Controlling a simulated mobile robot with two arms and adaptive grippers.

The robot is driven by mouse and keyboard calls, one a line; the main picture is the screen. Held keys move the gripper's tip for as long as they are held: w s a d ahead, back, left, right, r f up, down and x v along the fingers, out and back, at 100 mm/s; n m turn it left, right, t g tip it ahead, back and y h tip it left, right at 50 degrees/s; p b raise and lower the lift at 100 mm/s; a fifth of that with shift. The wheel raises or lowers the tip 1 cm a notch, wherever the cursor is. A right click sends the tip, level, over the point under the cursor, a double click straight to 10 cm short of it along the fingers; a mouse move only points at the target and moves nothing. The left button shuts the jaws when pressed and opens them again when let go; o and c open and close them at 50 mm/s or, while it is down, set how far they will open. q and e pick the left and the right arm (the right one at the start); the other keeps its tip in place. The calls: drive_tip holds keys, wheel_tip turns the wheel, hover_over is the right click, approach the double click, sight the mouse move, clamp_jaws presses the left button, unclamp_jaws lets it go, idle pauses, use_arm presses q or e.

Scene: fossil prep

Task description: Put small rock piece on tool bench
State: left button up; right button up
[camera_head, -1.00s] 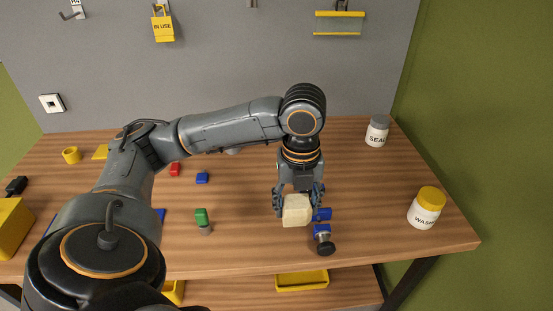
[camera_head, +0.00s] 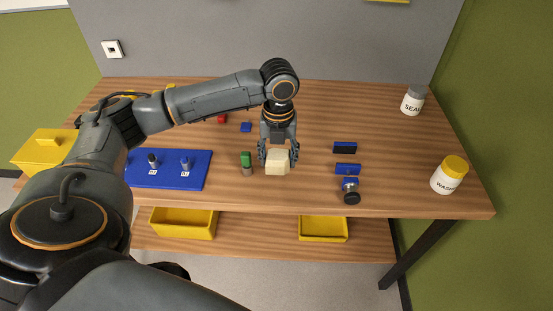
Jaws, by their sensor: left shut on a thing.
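The small rock piece (camera_head: 277,162), a pale cream block, is between the fingers of my left gripper (camera_head: 277,155). The gripper is shut on it and points down over the front middle of the wooden tool bench (camera_head: 300,195). I cannot tell whether the rock touches the bench top or hangs just above it. My right gripper is not in view.
A green-topped piece (camera_head: 246,160) stands close left of the rock. A blue mat (camera_head: 190,181) with small tools lies further left. Blue blocks (camera_head: 345,147) and a black-knobbed tool (camera_head: 351,191) lie right. White jars (camera_head: 449,175) stand at the right edge. Yellow trays (camera_head: 323,229) sit below.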

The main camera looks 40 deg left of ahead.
use_arm(q)
drive_tip(key=w+f, duration=0.1)
drive_tip(key=w+a+f, duration=0.1)
drive_tip(key=f, duration=0.1)
drive_tip(key=w+a+f+p, duration=0.1)
drive_tip(key=f, duration=0.1)
drive_tip(key=shift+w+a+f, duration=0.15)
drive_tip(key=shift+w, duration=0.2)
wheel_tip(320, 180, down, 3)
drive_tip(key=shift+w+a+r+p, duration=0.1)
drive_tip(key=shift+p, duration=0.65)
drive_tip(key=shift+f, duration=0.35)
drive_tip(key=shift+f, duration=0.2)
drive_tip(key=o, duration=1.5)
drive_tip(key=shift+c, duration=0.2)
